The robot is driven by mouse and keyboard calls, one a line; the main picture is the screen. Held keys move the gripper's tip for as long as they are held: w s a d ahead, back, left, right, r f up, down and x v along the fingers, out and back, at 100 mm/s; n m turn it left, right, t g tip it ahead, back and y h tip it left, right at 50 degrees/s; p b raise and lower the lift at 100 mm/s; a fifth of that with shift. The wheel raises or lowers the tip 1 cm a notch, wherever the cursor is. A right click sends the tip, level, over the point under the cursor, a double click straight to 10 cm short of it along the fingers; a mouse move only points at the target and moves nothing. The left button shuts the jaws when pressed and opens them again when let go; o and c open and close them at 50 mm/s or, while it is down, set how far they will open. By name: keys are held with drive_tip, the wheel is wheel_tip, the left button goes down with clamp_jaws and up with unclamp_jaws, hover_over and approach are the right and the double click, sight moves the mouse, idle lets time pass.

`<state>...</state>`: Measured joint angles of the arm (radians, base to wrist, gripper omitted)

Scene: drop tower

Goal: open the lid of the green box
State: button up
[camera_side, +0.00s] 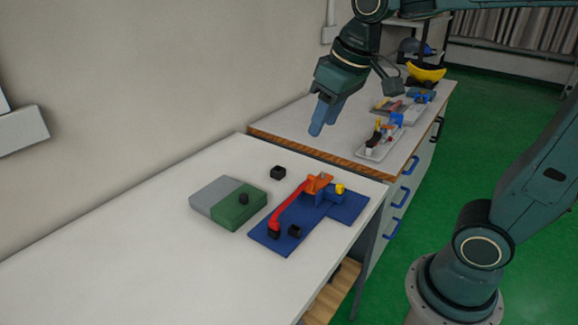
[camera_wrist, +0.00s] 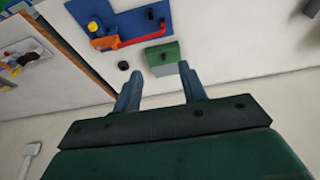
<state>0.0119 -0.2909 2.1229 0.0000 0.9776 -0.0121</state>
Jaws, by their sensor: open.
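The green box (camera_side: 236,209) lies on the white table in the side view, with a grey part (camera_side: 211,193) on its left and a small black knob (camera_side: 243,199) on top of the green part. In the wrist view the green box (camera_wrist: 163,57) shows near the top centre, just beyond the right fingertip. My gripper (camera_side: 322,118) is in the air, above and behind the box, well apart from it. In the wrist view my gripper (camera_wrist: 159,72) has its two fingers spread with nothing between them.
A blue board (camera_side: 338,207) with a red arm (camera_side: 289,207), an orange block and small black pieces lies right of the box. A black block (camera_side: 278,172) stands behind it. A second table at the back holds trays and a yellow bowl (camera_side: 427,73). The front left of the white table is clear.

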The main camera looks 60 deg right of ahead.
drive_tip(key=w+f+g, duration=0.2)
drive_tip(key=w+f, duration=0.2)
drive_tip(key=w, duration=0.9)
drive_tip(key=g, duration=0.2)
hover_over(243, 195)
wheel_tip(243, 195, down, 11)
drive_tip(key=shift+d, duration=0.1)
drive_tip(key=shift+f, duration=0.1)
wheel_tip(243, 195, down, 14)
drive_tip(key=shift+r, duration=0.15)
drive_tip(key=shift+c, duration=0.2)
clamp_jaws()
